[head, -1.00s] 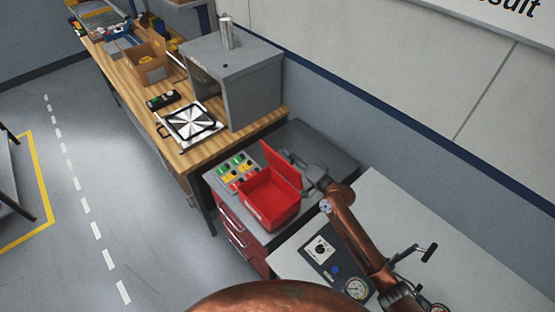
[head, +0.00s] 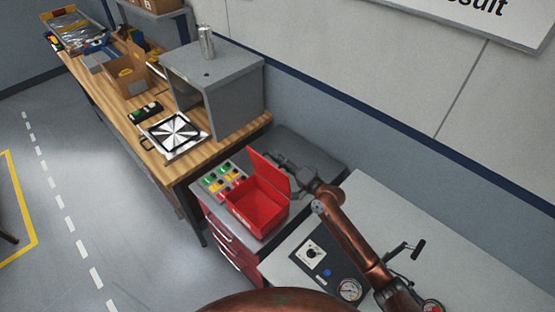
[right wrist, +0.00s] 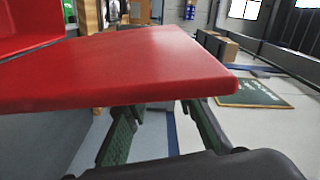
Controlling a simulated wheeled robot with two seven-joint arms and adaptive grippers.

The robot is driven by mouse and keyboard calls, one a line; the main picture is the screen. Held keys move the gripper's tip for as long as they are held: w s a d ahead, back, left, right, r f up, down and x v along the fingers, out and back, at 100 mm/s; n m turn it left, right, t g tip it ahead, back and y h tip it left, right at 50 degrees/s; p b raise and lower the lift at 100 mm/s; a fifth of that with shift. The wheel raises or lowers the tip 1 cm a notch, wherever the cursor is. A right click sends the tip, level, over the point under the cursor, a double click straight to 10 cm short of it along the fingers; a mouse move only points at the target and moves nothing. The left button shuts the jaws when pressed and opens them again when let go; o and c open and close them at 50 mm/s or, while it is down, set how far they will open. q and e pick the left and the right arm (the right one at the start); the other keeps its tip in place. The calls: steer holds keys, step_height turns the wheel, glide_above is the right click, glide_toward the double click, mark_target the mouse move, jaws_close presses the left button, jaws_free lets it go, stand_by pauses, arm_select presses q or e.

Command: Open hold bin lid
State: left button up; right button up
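The red hold bin (head: 262,212) stands on the grey top of a red drawer cabinet, with its inside showing. Its lid (head: 268,172) is raised, standing up along the bin's far right side. My right gripper (head: 280,164) is behind the lid, on its outer side, and its fingertips are partly hidden. In the right wrist view the lid (right wrist: 130,68) crosses the picture as a wide red panel. The two dark green fingers (right wrist: 165,125) show below it, spread apart. I cannot tell whether they touch the lid. My left gripper is not in view.
A panel of coloured buttons (head: 222,179) sits left of the bin. A wooden bench (head: 195,158) with a grey box (head: 225,75) and a patterned plate (head: 174,133) stands beyond. A light worktop (head: 375,215) with a gauge panel lies under my right arm.

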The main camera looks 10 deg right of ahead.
steer(key=shift+a, duration=0.1)
steer(key=v, duration=1.2)
stand_by(0.4)
